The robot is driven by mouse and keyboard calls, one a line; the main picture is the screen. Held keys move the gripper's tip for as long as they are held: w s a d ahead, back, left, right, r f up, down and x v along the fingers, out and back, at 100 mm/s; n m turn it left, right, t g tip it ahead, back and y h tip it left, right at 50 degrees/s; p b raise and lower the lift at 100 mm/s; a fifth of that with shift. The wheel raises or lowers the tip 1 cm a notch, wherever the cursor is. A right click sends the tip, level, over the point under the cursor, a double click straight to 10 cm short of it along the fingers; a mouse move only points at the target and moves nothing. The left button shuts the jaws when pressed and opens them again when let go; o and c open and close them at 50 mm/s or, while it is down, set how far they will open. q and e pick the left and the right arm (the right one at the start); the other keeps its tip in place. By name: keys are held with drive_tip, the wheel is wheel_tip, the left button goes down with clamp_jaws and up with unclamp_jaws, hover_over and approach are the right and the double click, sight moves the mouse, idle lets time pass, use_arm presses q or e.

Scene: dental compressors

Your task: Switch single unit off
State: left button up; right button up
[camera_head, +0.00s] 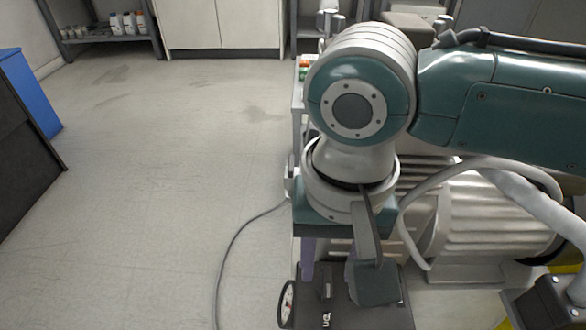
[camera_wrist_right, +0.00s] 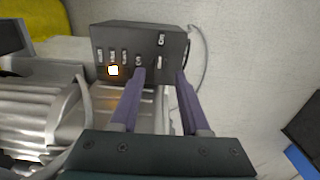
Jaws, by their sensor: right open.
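The compressor unit's dark control box (camera_wrist_right: 140,45) shows in the right wrist view, with a row of small labelled switches on its face. An orange-white light (camera_wrist_right: 113,70) glows at the lower left of that face. In the head view the box (camera_head: 340,312) is at the bottom, partly covered by my right arm. My right gripper (camera_wrist_right: 160,75) is open and empty, its two purple fingers apart in front of the right part of the switch face. One finger also shows in the head view (camera_head: 307,260). I cannot tell whether the fingertips touch the box. My left gripper is not in view.
A ribbed silver motor (camera_head: 495,215) and pale hoses lie right of my right gripper. A round gauge (camera_head: 287,303) is on the box's left side. A grey cable (camera_head: 222,258) runs over the floor. The floor (camera_head: 150,180) on the left is clear.

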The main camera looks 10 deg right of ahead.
sight(328, 281)
wheel_tip(328, 281, down, 3)
drive_tip(key=shift+f+b, duration=0.2)
drive_tip(key=shift+b, duration=0.45)
drive_tip(key=shift+w+d, duration=0.1)
drive_tip(key=shift+c, duration=0.3)
clamp_jaws()
